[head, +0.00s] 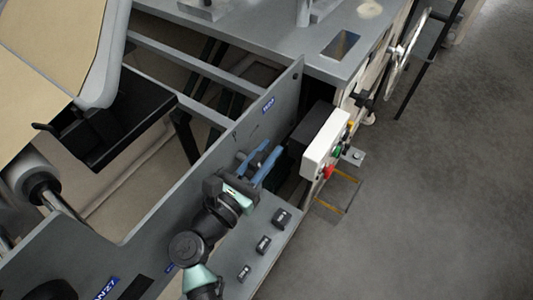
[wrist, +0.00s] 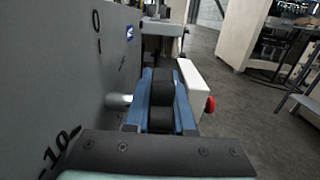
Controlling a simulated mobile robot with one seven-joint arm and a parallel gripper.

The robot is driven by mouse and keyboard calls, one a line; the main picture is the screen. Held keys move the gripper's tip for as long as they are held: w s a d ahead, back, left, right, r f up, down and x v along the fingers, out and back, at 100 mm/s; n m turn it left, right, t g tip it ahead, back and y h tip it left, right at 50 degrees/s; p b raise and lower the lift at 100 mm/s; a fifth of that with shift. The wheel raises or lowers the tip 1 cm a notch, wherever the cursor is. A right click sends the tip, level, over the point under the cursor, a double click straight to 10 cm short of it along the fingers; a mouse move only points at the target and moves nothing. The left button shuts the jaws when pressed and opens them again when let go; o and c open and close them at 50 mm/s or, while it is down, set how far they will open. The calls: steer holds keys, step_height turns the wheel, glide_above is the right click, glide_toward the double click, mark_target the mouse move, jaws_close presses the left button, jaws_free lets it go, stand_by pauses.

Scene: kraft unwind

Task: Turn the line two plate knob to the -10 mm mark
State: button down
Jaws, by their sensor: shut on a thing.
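My gripper (head: 271,150) has blue fingers and stands beside the grey side plate (head: 215,165) in the head view. In the wrist view my gripper (wrist: 164,76) is shut on a black knob (wrist: 161,119), with one finger on each side. A round metal shaft (wrist: 118,101) shows between the plate and the left finger. The grey plate (wrist: 50,70) carries a 0 mark (wrist: 96,20) high up and a -10 mark (wrist: 60,146) low at the left. No pointer on the knob is visible. In the head view the knob is mostly hidden by the fingers.
A white control box (head: 325,145) with red and green buttons stands just beyond my gripper. Its red button (wrist: 210,104) also shows in the wrist view. Several small black blocks (head: 263,245) sit on the grey ledge below. Open floor (head: 430,190) lies to the right.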

steer(key=shift+f+t+h+b, duration=0.15)
steer(key=shift+t+h+b, duration=0.5)
steer(key=shift+b, duration=1.9)
steer(key=shift+r+t+b, duration=0.4)
steer(key=shift+t+b, duration=0.05)
steer(key=shift+b, duration=0.5)
steer(key=shift+r, duration=0.1)
steer(key=shift+a, duration=0.1)
steer(key=c, duration=0.8)
jaws_free()
steer(key=shift+o, duration=0.2)
steer(key=shift+s, duration=0.1)
steer(key=b+v, duration=0.1)
steer(key=v, duration=1.2)
